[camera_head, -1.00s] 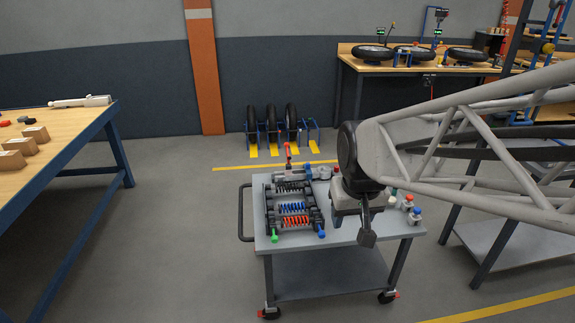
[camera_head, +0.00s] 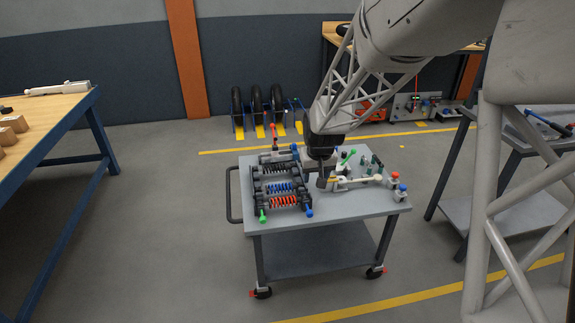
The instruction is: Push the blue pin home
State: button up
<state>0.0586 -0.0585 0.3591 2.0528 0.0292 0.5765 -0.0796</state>
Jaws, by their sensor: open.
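The blue pin (camera_head: 309,212) shows as a small blue head at the front right corner of the black spring fixture (camera_head: 255,202). How deep it sits is too small to tell. The fixture holds black, blue and red springs and stands on the left of the grey cart top (camera_head: 350,203). My gripper (camera_head: 322,184) points down just right of the fixture, behind the blue pin and apart from it. It looks empty; its fingers are small and dark here.
A green pin (camera_head: 262,216) sits at the fixture's front left corner. A red-handled clamp (camera_head: 274,132) stands behind it. A green-handled clamp (camera_head: 346,159) and red (camera_head: 394,176) and blue (camera_head: 403,189) knobs are to the right. The cart's front strip is clear.

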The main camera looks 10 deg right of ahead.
jog(key=w+d+f, duration=0.2)
jog(key=w+f, duration=0.7)
jog(key=f, duration=0.4)
send_over(310, 212)
jog(key=x, duration=0.3)
jog(key=s+x, duration=0.1)
jog(key=x, duration=0.3)
jog(key=s+x, duration=0.1)
jog(key=x, duration=0.3)
jog(key=shift+s+f, duration=0.25)
jog(key=shift+f, duration=0.05)
jog(key=shift+w+f, duration=0.2)
jog(key=shift+f, duration=0.35)
jog(key=shift+f, duration=0.1)
jog(key=shift+s+x, duration=0.2)
jog(key=shift+x, duration=0.85)
jog(key=shift+s+x, duration=0.25)
jog(key=shift+x, duration=0.8)
jog(key=shift+s+x, duration=0.2)
jog(key=shift+x, duration=0.85)
jog(key=shift+f, duration=0.15)
